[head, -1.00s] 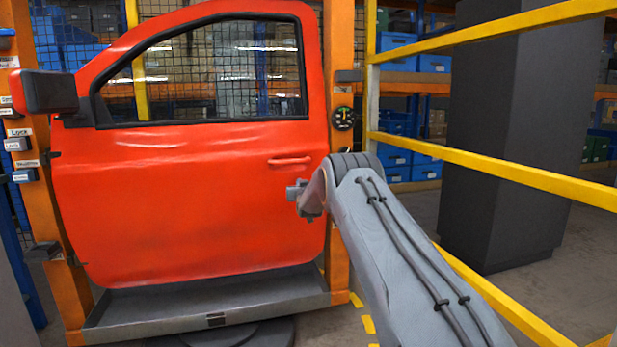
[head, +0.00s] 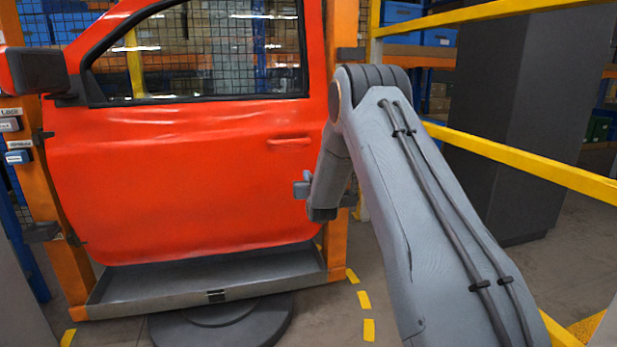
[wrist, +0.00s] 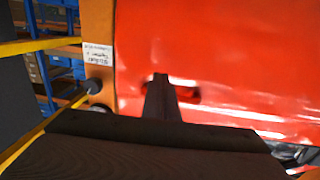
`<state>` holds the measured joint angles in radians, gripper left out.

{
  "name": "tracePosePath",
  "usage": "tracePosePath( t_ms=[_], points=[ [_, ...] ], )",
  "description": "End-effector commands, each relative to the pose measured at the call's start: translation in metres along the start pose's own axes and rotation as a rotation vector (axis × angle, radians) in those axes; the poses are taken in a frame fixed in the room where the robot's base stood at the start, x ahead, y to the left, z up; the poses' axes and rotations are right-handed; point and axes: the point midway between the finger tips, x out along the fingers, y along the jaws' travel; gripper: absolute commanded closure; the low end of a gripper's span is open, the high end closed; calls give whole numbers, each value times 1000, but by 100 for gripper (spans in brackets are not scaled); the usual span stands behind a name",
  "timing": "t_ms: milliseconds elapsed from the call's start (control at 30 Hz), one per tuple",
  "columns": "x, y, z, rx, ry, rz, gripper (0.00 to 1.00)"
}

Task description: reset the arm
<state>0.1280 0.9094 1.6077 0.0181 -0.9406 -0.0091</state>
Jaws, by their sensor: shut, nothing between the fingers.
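In the wrist view my gripper (wrist: 160,80) is a single dark bar with its fingers together and nothing visible between them. The fingers cannot be made out there. The red door (head: 190,190) stands upright in its orange frame, and its handle (head: 289,141) is left of my forearm.
A grey tray (head: 215,283) lies below the door, above a dark round base (head: 222,322). Yellow rails (head: 520,160) and a dark grey cabinet (head: 530,110) stand on the right. Labelled switches (head: 10,125) are on the left post.

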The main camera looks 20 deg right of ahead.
Motion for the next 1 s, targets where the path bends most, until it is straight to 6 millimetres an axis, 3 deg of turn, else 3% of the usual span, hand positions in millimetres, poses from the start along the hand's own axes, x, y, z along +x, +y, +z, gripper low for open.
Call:
tracePosePath(
  t_ms=[267, 367, 467, 567, 767, 1000],
  points=[
    [-10, -6, -4, 1, -25, -7, 100],
    [-22, -22, -10, 2, -96, -25, 100],
    [-47, -46, -15, 0, -211, -54, 100],
    [-83, -72, -18, -5, -345, -86, 100],
    [-176, -112, -19, -26, -610, -147, 100],
    [-318, -140, -15, -74, -926, -218, 100]
  ],
)
